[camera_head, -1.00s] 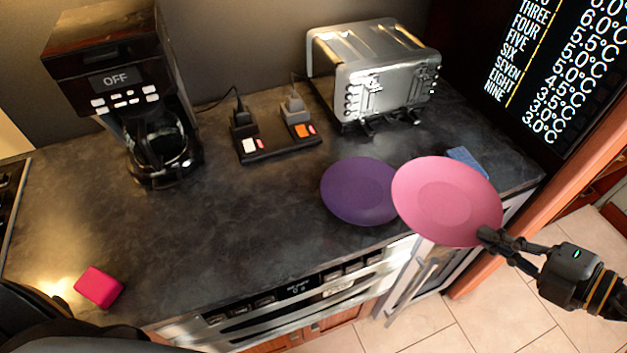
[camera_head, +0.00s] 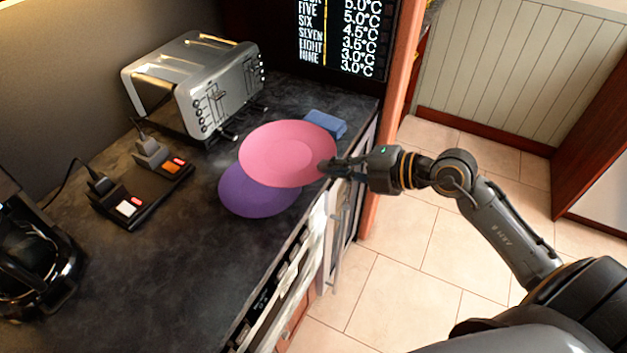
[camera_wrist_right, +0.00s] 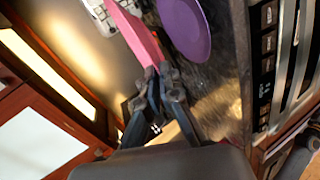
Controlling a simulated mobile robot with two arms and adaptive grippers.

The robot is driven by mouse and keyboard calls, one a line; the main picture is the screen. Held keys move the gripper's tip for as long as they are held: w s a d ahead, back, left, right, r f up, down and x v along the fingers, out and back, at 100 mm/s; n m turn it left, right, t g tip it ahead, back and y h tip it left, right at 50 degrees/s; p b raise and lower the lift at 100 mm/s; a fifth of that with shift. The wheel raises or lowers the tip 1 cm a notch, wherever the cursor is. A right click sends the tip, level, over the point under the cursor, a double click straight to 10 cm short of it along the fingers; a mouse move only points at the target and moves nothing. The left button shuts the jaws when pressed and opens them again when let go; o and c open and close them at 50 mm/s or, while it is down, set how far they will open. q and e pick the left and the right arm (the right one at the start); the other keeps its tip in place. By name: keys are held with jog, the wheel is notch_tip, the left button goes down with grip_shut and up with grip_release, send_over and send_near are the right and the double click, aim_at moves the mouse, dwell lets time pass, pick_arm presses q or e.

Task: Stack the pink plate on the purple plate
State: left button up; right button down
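The pink plate (camera_head: 286,150) is held by its right edge in my right gripper (camera_head: 327,167), which is shut on the rim. In the head view it overlaps the upper right part of the purple plate (camera_head: 252,200), which lies on the dark counter near its front edge. The right wrist view shows the pink plate (camera_wrist_right: 135,32) edge-on between the fingertips (camera_wrist_right: 157,75), with the purple plate (camera_wrist_right: 186,28) beside it and apart. The pink plate appears held above the counter. My left gripper is in neither view.
A silver toaster (camera_head: 195,88) stands behind the plates. A power strip (camera_head: 143,192) with plugs and a coffee maker (camera_head: 35,255) are to the left. The counter in front of the strip is clear.

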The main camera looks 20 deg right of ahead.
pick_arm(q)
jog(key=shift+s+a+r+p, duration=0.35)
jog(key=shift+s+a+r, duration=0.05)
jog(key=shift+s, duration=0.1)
pick_arm(e)
jog(key=w+a+f, duration=0.1)
jog(key=w+f, duration=0.3)
jog(key=f, duration=0.4)
jog(key=shift+a+f, duration=0.3)
jog(key=shift+a, duration=0.05)
jog(key=shift+f, duration=0.1)
jog(key=shift+f, duration=0.25)
jog(key=c, duration=1.5)
grip_release()
jog(key=shift+r, duration=0.1)
